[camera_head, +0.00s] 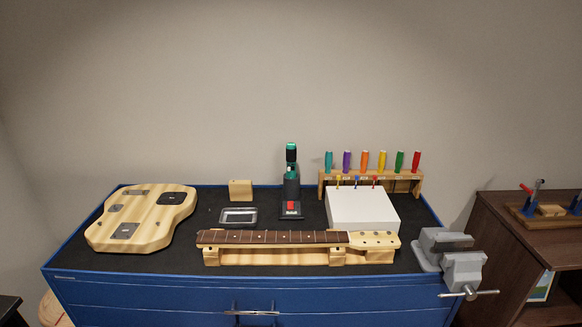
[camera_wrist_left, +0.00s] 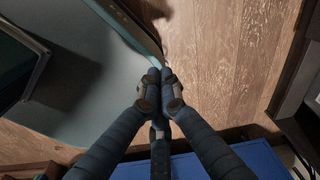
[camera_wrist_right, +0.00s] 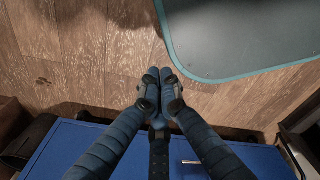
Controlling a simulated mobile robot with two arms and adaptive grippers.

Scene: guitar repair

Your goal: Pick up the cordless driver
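The cordless driver (camera_head: 291,178) is teal and black and stands upright on a small black base (camera_head: 291,213) with a red patch at its front. It is at the back middle of the blue workbench's dark top. Neither gripper shows in the head view. My left gripper (camera_wrist_left: 158,76) is in the left wrist view with its fingertips together and nothing between them. My right gripper (camera_wrist_right: 160,74) is in the right wrist view, also closed and empty. The driver is in neither wrist view; both look down at wooden floor and blue cabinet.
A guitar neck (camera_head: 270,238) on wooden supports lies in front of the driver. A metal tray (camera_head: 238,223) is left of it, a white box (camera_head: 363,210) and screwdriver rack (camera_head: 402,182) right. A guitar body (camera_head: 142,222) lies far left; a vise (camera_head: 450,262) is at the right edge.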

